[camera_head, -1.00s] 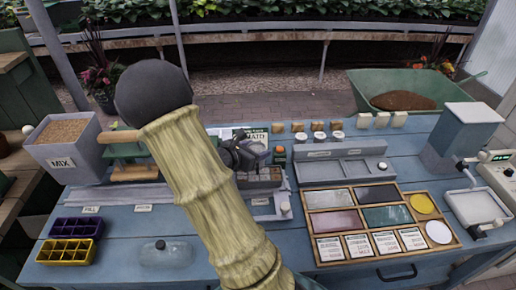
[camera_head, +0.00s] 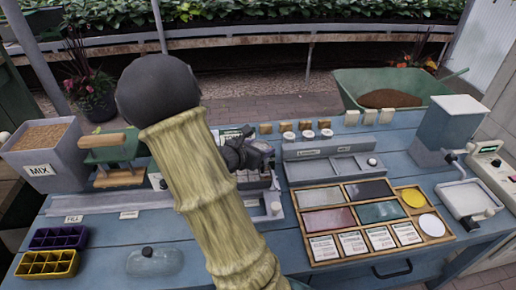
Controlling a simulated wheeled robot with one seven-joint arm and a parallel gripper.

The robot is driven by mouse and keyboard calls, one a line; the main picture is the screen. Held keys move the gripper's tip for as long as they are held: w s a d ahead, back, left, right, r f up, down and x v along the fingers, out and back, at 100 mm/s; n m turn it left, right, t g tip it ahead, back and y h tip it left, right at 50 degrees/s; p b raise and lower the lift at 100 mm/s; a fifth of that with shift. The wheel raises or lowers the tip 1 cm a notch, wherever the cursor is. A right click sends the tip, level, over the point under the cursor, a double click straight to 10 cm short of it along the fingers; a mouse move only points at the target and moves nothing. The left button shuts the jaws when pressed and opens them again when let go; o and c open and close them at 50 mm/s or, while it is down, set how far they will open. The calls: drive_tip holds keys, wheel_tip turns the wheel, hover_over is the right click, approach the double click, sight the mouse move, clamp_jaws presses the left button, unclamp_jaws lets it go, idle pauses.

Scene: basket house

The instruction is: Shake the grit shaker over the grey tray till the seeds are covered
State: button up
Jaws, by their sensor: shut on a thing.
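My gripper (camera_head: 252,153) is in the middle of the view, at the end of my arm, low over the grey tray. It is shut on a small dark-grey thing, taken to be the grit shaker; the jaws hide most of it and its tilt cannot be told. The grey tray (camera_head: 259,183) has small cells and sits on the blue bench under and just in front of the gripper. My arm covers its left part. Seeds and grit in the cells are too small to make out.
A grey MIX bin (camera_head: 40,172) and a green press (camera_head: 112,148) stand at the left. Purple (camera_head: 58,236) and yellow (camera_head: 47,263) cell trays lie front left, near a clear dome (camera_head: 153,262). A wooden sorting box (camera_head: 372,220) and grey dispenser (camera_head: 449,130) stand right.

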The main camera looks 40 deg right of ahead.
drive_tip(key=shift+w+a+p, duration=0.5)
drive_tip(key=shift+w+a, duration=0.35)
drive_tip(key=shift+a, duration=0.3)
drive_tip(key=s+d+b, duration=0.2)
drive_tip(key=d, duration=0.1)
drive_tip(key=shift+s+d+f+b, duration=0.15)
drive_tip(key=shift+s+b, duration=0.1)
drive_tip(key=shift+b, duration=0.15)
drive_tip(key=shift+s+d, duration=0.25)
drive_tip(key=shift+d, duration=0.1)
drive_tip(key=shift+w+a+r+p, duration=0.1)
drive_tip(key=shift+w+a+p, duration=0.15)
drive_tip(key=shift+w+a, duration=0.35)
drive_tip(key=shift+w+a+r+p, duration=0.1)
drive_tip(key=shift+w+a+p, duration=0.2)
drive_tip(key=shift+a, duration=0.35)
